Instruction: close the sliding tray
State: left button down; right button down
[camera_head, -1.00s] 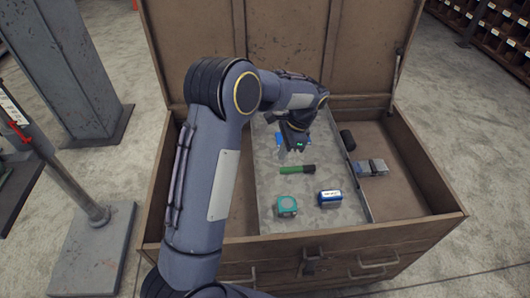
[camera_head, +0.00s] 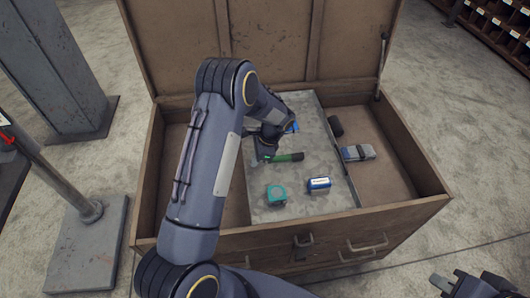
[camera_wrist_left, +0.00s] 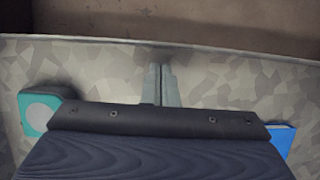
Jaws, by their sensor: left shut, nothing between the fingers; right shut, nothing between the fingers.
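The grey metal sliding tray (camera_head: 300,207) lies inside the open wooden chest, with bare chest floor on both sides. It holds a teal tape measure (camera_head: 276,194), a blue-and-white box (camera_head: 319,184), a green flashlight (camera_head: 288,157) and a blue item (camera_head: 293,127) partly behind my arm. My left gripper (camera_head: 261,158) is shut and empty, low over the tray's left part beside the flashlight. In the left wrist view its fingers (camera_wrist_left: 161,82) point at the tray's side rim (camera_wrist_left: 215,50); I cannot tell whether they touch it. My right gripper (camera_head: 468,286) is shut and empty, outside the chest's front right.
The chest (camera_head: 400,212) has its lid (camera_head: 270,45) raised at the back. A grey-blue tool (camera_head: 358,152) and a dark item (camera_head: 335,126) lie right of the tray. A metal post on a base plate (camera_head: 85,240) stands left of the chest.

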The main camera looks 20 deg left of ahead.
pick_arm(q)
jog(key=shift+s+a, duration=0.35)
jog(key=shift+a, duration=0.1)
pick_arm(e)
jog(key=shift+r, duration=0.15)
pick_arm(q)
jog(key=s+a, duration=0.9)
jog(key=a, duration=0.4)
jog(key=s+a+b, duration=0.1)
jog(key=s+a, duration=0.7)
jog(key=a, duration=0.5)
jog(key=shift+s, duration=0.35)
pick_arm(e)
jog(key=shift+d+f, duration=0.1)
jog(key=shift+f, duration=0.7)
pick_arm(q)
jog(key=shift+a, duration=0.2)
jog(key=w+d+r, duration=0.4)
jog(key=d+r, duration=0.3)
jog(key=r, duration=0.2)
jog(key=shift+w+r+b, duration=0.15)
jog(key=shift+w+b, duration=0.1)
jog(key=shift+b, duration=0.05)
pick_arm(e)
jog(key=shift+d+f, duration=0.1)
jog(key=shift+d, duration=0.45)
